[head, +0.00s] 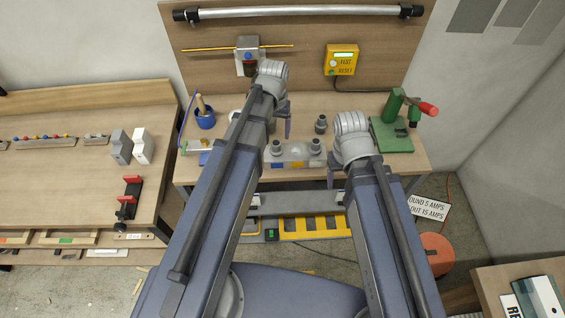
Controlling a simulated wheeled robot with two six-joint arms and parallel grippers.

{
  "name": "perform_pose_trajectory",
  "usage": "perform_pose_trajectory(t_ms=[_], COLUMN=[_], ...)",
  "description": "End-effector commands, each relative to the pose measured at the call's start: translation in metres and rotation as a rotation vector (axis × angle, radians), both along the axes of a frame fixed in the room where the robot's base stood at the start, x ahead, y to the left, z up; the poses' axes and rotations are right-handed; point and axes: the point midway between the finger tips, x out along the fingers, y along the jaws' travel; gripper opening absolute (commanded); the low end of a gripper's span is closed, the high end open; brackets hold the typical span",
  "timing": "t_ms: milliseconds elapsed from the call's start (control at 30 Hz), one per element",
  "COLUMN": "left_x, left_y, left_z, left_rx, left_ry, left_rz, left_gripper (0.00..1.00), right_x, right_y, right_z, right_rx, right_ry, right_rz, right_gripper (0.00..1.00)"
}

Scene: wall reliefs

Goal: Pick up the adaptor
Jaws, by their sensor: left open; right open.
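A small dark grey stepped cylinder (321,124), likely the adaptor, stands upright on the workbench between my two arms. A grey block (294,163) with blue and yellow patches is nearer to me, with similar dark grey pieces (276,147) and (315,147) on it. I cannot tell for certain which piece is the adaptor. My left gripper (282,126) is open, left of the lone cylinder and apart from it. My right gripper (334,176) is open, at the block's right end. Both grippers are mostly hidden by their own wrists and hold nothing that I can see.
A green press (393,134) with a red handle stands at the bench's right. A blue cup (204,119) is at the left. A yellow test box (341,60) and a grey fixture (247,56) are on the back board. A side table (60,180) stands left.

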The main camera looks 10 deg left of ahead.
Motion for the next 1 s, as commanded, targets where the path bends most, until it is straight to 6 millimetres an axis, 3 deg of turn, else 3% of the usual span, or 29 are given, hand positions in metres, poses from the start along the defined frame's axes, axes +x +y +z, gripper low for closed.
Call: perform_pose_trajectory(t_ms=[233,533,767,1000], left_x=[0.003,0.003,0.004,0.008], left_y=[0.003,0.003,0.003,0.002], left_z=[-0.003,-0.028,-0.029,-0.051], left_rx=[-0.002,-0.002,-0.002,-0.002], left_ry=[-0.002,-0.002,-0.002,-0.002], left_rz=[0.008,0.007,0.007,0.007], left_gripper=[0.77,0.77,0.77,0.77], right_x=[0.001,0.000,0.001,0.001], right_y=[0.000,0.000,0.000,0.000], right_z=[-0.003,-0.028,-0.029,-0.051], right_rx=[0.000,-0.001,-0.001,-0.002], right_ry=[0.000,0.000,0.000,0.000], right_rz=[0.001,0.006,0.007,0.010], right_gripper=[0.71,0.71,0.71,0.71])
